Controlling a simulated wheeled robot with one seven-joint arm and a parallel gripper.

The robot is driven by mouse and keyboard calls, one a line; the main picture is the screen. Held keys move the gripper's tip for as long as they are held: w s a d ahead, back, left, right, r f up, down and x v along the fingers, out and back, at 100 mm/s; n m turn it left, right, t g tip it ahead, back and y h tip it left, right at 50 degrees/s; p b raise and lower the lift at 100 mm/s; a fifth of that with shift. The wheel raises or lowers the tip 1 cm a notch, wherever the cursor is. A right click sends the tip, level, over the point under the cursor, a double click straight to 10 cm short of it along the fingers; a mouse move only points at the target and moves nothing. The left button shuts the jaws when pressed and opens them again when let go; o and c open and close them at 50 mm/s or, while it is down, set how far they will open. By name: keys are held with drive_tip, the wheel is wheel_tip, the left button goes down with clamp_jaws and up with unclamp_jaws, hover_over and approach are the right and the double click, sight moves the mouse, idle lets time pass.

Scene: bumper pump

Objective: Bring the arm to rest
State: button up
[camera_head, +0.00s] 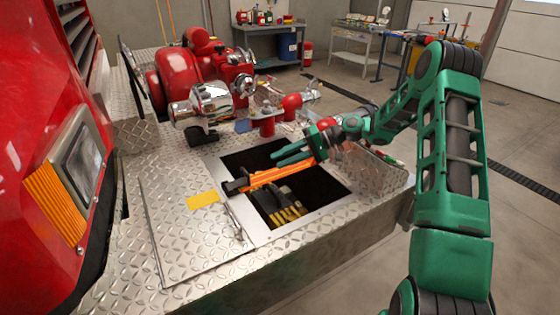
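My gripper (274,160) is at the end of my green arm, over the far edge of the open compartment (318,186) in the diamond-plate deck. Its two teal fingers point left and look spread apart, with nothing visible between them. A long orange tool with a dark end (268,176) lies across the opening, just below and in front of the fingers. I cannot tell whether the fingers touch it. The far right end of the tool is partly hidden by the gripper.
Dark tools with yellow ends (284,207) lie inside the compartment. Its hatch lid (190,235) lies open to the left. Red and chrome pump fittings (211,102) stand behind. The red truck body (40,120) fills the left. Open floor (525,240) lies right, with workbenches (356,40) farther back.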

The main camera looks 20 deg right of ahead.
drive_tip(key=s+d+r+m+g+h, duration=0.1)
drive_tip(key=s+d+r+h, duration=0.25)
drive_tip(key=s, duration=0.45)
drive_tip(key=s+d+r+h, duration=0.2)
drive_tip(key=s+d+h, duration=0.2)
drive_tip(key=s, duration=0.4)
drive_tip(key=s+d+r+m+g+h, duration=0.1)
drive_tip(key=s+d+r+h, duration=0.25)
drive_tip(key=s, duration=0.45)
drive_tip(key=s+d+m+h, duration=0.1)
drive_tip(key=s+d, duration=0.1)
drive_tip(key=s, duration=0.8)
drive_tip(key=s+d+r+m, duration=0.1)
drive_tip(key=s+d+m, duration=0.1)
drive_tip(key=s, duration=0.9)
drive_tip(key=shift+r+m+g+h, duration=0.2)
drive_tip(key=shift+m+g+h, duration=0.1)
drive_tip(key=shift+g+h, duration=0.1)
